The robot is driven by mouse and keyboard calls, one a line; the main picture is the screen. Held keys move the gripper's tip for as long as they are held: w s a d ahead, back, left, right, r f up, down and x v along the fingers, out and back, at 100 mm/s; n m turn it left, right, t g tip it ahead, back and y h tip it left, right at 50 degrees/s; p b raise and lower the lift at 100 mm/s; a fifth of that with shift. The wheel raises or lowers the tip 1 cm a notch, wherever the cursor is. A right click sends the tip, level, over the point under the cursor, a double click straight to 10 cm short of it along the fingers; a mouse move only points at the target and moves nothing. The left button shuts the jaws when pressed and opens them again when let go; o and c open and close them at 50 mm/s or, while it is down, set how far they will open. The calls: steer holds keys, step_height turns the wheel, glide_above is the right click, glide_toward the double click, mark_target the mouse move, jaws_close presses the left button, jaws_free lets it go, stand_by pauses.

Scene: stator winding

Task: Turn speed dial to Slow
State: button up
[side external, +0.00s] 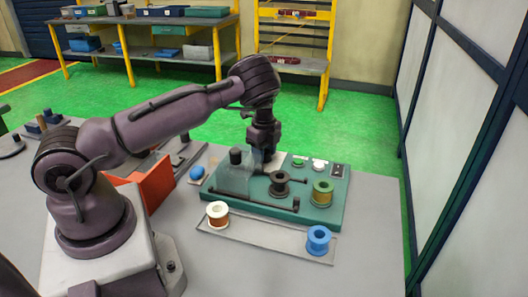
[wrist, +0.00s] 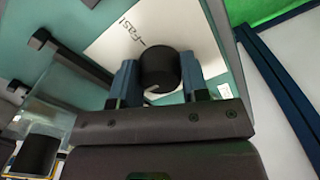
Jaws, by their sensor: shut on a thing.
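The speed dial (wrist: 158,68) is a black round knob on a white label plate (wrist: 110,45). The word "Fast" shows on the plate at the dial's upper left in the wrist view. A pale pointer mark is on the dial's lower edge, toward my gripper's body. No "Slow" marking can be read. My gripper (wrist: 160,80) has its two blue fingers on either side of the dial and is shut on it. In the side view my gripper (side external: 265,160) points down at the back of the green machine base (side external: 240,205), and the dial itself is hidden there.
A clear guard (side external: 235,178) stands left of my gripper. A dark spool (side external: 279,184) and a copper-wound spool (side external: 322,193) stand on the base. Green and white buttons (side external: 308,163) lie right of my gripper. White and blue spools (side external: 318,240) are on a front tray.

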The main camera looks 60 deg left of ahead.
steer(key=o, duration=0.9)
step_height(320, 180, up, 13)
